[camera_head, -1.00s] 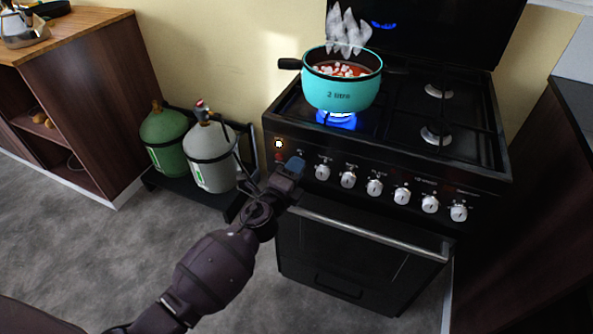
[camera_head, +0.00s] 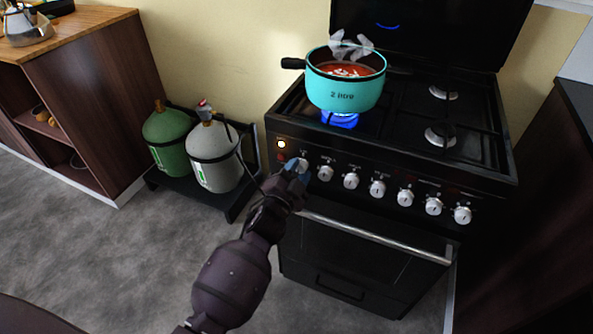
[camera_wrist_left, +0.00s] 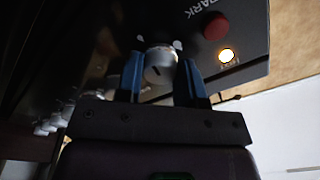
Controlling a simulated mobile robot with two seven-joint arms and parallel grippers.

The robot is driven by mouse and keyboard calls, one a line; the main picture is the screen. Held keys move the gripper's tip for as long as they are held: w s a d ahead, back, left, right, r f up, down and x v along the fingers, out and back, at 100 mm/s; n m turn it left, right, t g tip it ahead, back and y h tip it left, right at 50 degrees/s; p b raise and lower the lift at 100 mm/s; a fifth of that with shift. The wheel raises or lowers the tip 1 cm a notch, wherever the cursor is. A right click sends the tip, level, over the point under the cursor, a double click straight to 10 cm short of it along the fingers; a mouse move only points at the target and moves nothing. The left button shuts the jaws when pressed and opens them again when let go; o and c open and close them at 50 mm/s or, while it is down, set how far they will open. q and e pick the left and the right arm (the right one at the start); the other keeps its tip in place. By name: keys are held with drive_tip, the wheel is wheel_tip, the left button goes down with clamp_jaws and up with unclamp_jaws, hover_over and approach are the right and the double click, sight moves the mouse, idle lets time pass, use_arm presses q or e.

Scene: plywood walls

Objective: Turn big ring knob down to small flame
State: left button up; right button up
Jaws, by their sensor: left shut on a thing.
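A row of white knobs runs along the stove's front panel. My left gripper (camera_head: 298,171) is at the leftmost knob (camera_head: 303,164), partly covering it. In the left wrist view its blue fingers stand on both sides of this round white knob (camera_wrist_left: 160,66), which has a dark mark on its face, and are shut on it. The knob labels are too small to read. A blue flame (camera_head: 340,119) burns under a turquoise pot (camera_head: 345,92) on the left side of the hob. My right gripper is not in view.
A lit lamp (camera_head: 281,144) and a red button (camera_wrist_left: 215,27) sit beside the held knob. The oven door handle (camera_head: 380,238) runs below the panel. Green (camera_head: 166,138) and grey (camera_head: 213,156) gas bottles stand left of the stove. Steam rises from the pot.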

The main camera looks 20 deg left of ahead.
use_arm(q)
drive_tip(key=shift+n+p, duration=0.3)
drive_tip(key=shift+n, duration=1.2)
drive_tip(key=o, duration=0.9)
drive_tip(key=shift+s, duration=0.1)
drive_tip(key=shift+s, duration=0.6)
drive_tip(key=s, duration=0.3)
drive_tip(key=s+p, duration=0.1)
drive_tip(key=s, duration=0.2)
drive_tip(key=s+f, duration=0.1)
drive_tip(key=s, duration=0.2)
drive_tip(key=shift+s+a+p, duration=0.15)
drive_tip(key=shift+s+p, duration=0.1)
drive_tip(key=shift+p, duration=0.1)
